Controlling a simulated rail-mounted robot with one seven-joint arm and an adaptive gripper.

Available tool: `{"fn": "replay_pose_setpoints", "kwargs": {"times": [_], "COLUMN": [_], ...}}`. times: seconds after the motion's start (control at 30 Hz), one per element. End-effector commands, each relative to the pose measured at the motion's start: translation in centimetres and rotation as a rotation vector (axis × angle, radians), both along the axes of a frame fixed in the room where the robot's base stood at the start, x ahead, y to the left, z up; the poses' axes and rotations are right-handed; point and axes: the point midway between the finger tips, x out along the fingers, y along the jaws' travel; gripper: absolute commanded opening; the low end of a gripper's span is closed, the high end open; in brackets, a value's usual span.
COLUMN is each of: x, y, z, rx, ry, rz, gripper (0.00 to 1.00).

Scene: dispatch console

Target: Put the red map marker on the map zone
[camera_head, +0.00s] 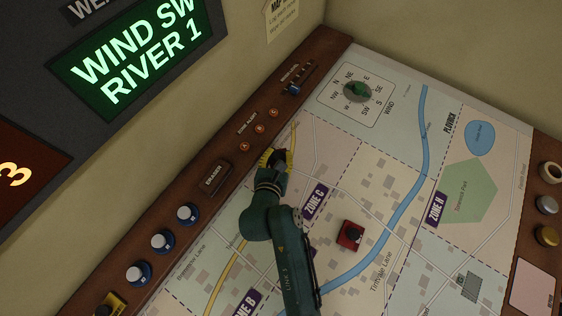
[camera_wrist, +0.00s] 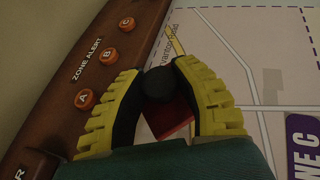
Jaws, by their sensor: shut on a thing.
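My gripper (camera_head: 276,158) is over the map's upper-left edge, beside the wooden rim. In the wrist view my gripper (camera_wrist: 170,90) has its yellow ribbed fingers shut on a red marker (camera_wrist: 170,118) with a round black knob. The gripper hides most of this marker in the head view; whether it touches the map is unclear. Another red block (camera_head: 350,236) with a black knob sits on the map, right of the purple ZONE C label (camera_head: 314,201). The map (camera_head: 320,140) is split into zones by dashed lines.
Orange zone alert buttons (camera_head: 259,128) and an eraser (camera_head: 213,178) lie along the left wooden rim. Several blue-based pieces (camera_head: 162,241) and a yellow one (camera_head: 112,303) stand lower on it. A wind dial (camera_head: 357,91) is at the map's top. The right side of the map is clear.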

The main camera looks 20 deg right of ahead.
Motion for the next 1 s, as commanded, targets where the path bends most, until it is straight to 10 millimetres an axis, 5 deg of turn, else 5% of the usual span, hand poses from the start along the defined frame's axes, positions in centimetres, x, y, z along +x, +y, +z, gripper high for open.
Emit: {"fn": "replay_pose_setpoints", "kwargs": {"times": [0.13, 0.5, 0.53, 0.63, 1.0], "x": [0.0, 0.0, 0.0, 0.0, -0.2], "y": [0.0, 0.1, 0.0, 0.0, 0.2], "z": [-3.3, -3.8, -3.8, -3.8, -3.4], "rx": [0.0, 0.001, 0.001, 0.001, 0.0], "ry": [0.002, 0.001, 0.001, 0.001, 0.001], "rz": [0.0, 0.001, 0.0, 0.0, 0.001], "gripper": [0.0, 0.0, 0.34, 0.53, 0.55]}}
